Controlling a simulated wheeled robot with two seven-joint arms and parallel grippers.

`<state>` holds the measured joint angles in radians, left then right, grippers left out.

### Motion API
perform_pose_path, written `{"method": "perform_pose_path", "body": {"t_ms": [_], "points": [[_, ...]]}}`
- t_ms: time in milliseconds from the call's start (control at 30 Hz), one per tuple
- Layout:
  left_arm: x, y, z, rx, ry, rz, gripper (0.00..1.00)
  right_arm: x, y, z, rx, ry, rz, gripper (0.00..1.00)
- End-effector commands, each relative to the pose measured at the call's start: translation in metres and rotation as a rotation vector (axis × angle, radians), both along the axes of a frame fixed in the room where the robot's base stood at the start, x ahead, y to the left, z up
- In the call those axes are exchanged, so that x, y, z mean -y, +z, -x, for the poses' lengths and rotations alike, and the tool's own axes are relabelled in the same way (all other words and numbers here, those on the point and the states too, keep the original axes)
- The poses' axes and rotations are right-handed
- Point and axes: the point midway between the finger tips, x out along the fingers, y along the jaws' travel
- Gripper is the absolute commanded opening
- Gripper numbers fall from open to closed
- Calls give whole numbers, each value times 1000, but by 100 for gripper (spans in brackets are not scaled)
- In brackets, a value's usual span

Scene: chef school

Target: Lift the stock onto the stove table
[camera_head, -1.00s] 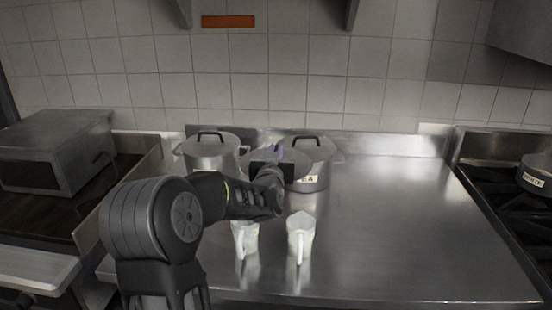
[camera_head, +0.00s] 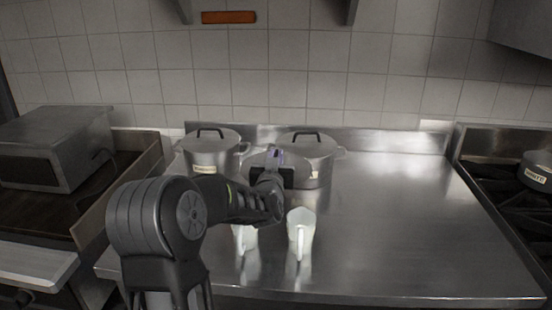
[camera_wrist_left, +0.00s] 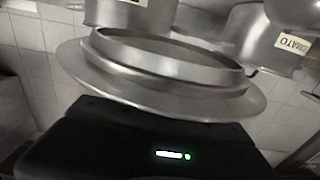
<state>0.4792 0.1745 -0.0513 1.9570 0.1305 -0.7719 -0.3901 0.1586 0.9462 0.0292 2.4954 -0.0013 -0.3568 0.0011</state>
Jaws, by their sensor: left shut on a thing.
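My left gripper (camera_head: 272,174) reaches over the steel table (camera_head: 400,230) from the left, in front of the right lidded pot (camera_head: 312,160). It is shut on a round steel piece with a raised rim (camera_wrist_left: 165,75), seen close up in the left wrist view, which looks like a pot lid. The fingers and grip point are hidden there. A second lidded pot (camera_head: 212,155) stands at the back left of the table. I cannot read which pot is the stock. My right gripper is not in view.
Two white jugs (camera_head: 300,232) stand at the table's front. The right half of the table is clear. A stove (camera_head: 510,200) with a labelled pot (camera_head: 538,172) is at the far right. A steel appliance (camera_head: 55,150) stands at the left.

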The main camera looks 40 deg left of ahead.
Motion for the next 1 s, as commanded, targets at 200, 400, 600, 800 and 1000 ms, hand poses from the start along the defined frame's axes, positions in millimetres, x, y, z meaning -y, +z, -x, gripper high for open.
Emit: {"method": "perform_pose_path", "body": {"t_ms": [200, 400, 600, 800, 1000], "points": [[0, 1, 0, 1, 0, -1, 20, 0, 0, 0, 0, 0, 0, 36], [0, 1, 0, 1, 0, -1, 32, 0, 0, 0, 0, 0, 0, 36], [0, 1, 0, 0, 0, 0, 32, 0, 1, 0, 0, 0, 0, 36], [0, 10, 0, 0, 0, 0, 32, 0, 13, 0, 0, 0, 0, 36], [14, 11, 18, 1, -1, 0, 32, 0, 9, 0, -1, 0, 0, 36]]}}
